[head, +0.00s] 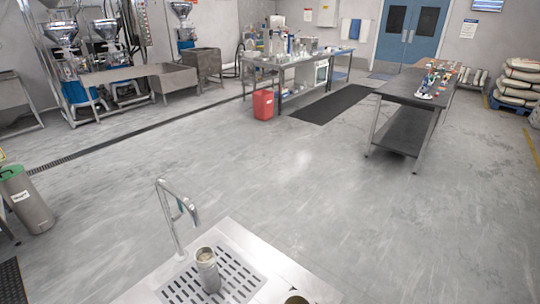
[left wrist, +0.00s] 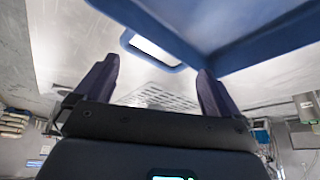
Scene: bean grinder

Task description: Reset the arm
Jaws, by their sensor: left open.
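My left gripper (left wrist: 157,66) shows in the left wrist view with its two dark fingers spread wide apart. Nothing is seen held between the fingers. A large blue-edged shape fills the top of that view beyond the fingers; I cannot tell what it is. Neither gripper shows in the head view, and my right gripper is in no view.
A steel counter (head: 277,267) with a slotted drain grate (head: 237,285), a bent metal tap (head: 166,212) and a metal cup (head: 208,272) is at the bottom of the head view. A bin (head: 28,207) stands at the left. Dark table (head: 407,86) and red bucket (head: 263,104) stand farther off. The middle floor is clear.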

